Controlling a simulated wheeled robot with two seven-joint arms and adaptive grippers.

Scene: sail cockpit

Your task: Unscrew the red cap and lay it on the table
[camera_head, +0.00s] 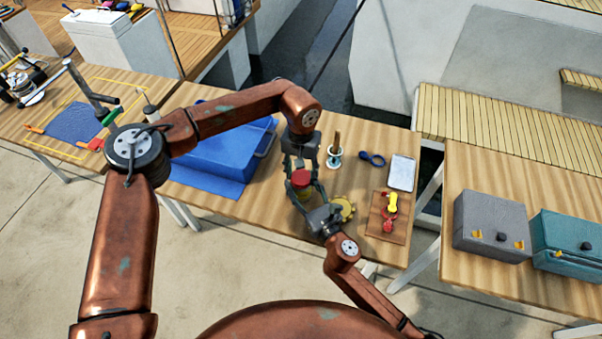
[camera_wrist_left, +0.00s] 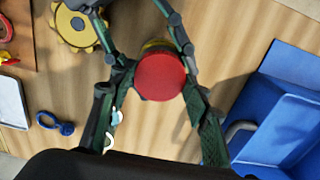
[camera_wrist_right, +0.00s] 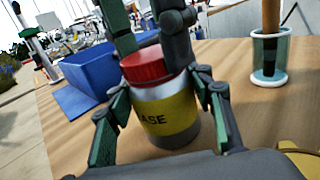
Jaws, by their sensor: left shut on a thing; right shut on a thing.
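A jar (camera_wrist_right: 168,125) with a yellow label ending in "ASE" stands upright on the wooden table. Its red cap (camera_wrist_right: 148,66) is on top of it; the cap also shows in the head view (camera_head: 300,179) and in the left wrist view (camera_wrist_left: 160,77). My left gripper (camera_wrist_left: 158,68) comes down from above with its fingers shut on opposite sides of the cap. My right gripper (camera_wrist_right: 165,108) is shut around the jar's body from the near side. In the head view the grippers hide most of the jar, and I cannot tell how far the cap is threaded.
A yellow toothed wheel (camera_head: 344,208) lies close right of the jar. Beyond are a wooden board (camera_head: 389,232) with red and yellow items, a clear cup (camera_head: 334,160), blue shackle-like item (camera_head: 373,159) and pale tray (camera_head: 402,172). A blue box (camera_head: 215,150) is left.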

